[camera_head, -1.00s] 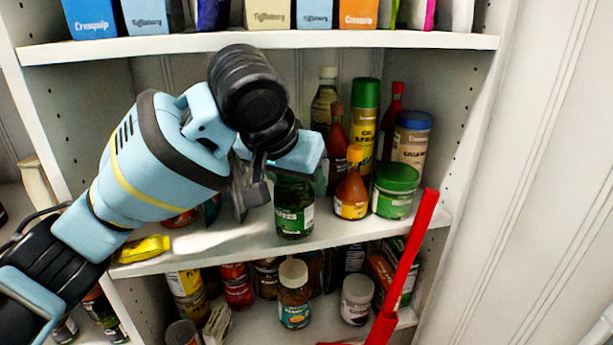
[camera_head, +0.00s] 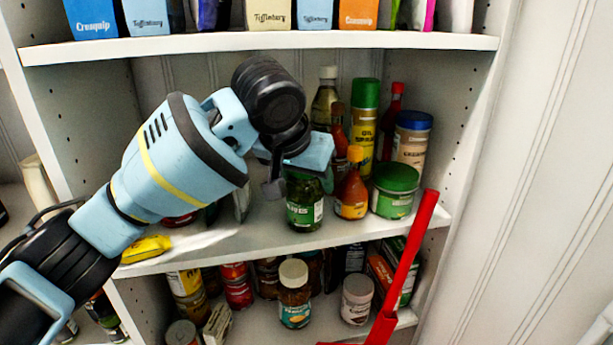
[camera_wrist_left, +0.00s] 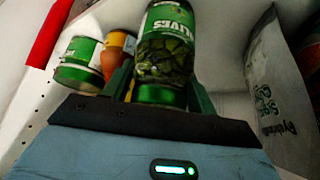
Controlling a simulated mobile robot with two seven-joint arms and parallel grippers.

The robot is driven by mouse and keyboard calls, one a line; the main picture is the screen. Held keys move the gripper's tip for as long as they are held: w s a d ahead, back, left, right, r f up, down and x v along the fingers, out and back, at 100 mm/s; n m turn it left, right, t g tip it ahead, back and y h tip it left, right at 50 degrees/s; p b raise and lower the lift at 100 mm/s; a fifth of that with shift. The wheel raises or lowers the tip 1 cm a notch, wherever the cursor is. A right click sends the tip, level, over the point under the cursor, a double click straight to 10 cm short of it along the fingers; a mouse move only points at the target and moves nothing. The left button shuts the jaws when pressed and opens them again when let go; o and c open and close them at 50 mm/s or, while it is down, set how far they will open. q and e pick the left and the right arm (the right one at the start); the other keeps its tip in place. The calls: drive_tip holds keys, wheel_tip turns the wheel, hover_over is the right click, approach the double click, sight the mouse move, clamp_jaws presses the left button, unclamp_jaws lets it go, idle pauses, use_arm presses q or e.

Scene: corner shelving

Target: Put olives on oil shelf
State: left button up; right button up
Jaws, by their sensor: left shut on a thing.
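The olives jar (camera_head: 304,208), green glass with a dark green label, is on the middle shelf (camera_head: 245,240), close to an orange-capped sauce bottle (camera_head: 352,190). My left gripper (camera_head: 298,180) is shut on the jar from behind and above; its fingers are partly hidden by the wrist. In the left wrist view the jar (camera_wrist_left: 167,50) sits between the two fingers, its label reading olives. I cannot tell whether its base touches the shelf. Tall oil bottles, including a yellow oil spray with a green cap (camera_head: 364,125), stand at the right of this shelf. My right gripper is not in view.
A green-lidded jar (camera_head: 395,190) and a blue-lidded jar (camera_head: 411,140) stand at the right. A yellow packet (camera_head: 147,249) lies at the left. A red bar (camera_head: 405,262) crosses in front of the shelves. Boxes line the shelf above.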

use_arm(q)
drive_tip(key=o, duration=1.3)
drive_tip(key=shift+f, duration=0.1)
drive_tip(key=shift+v, duration=3.85)
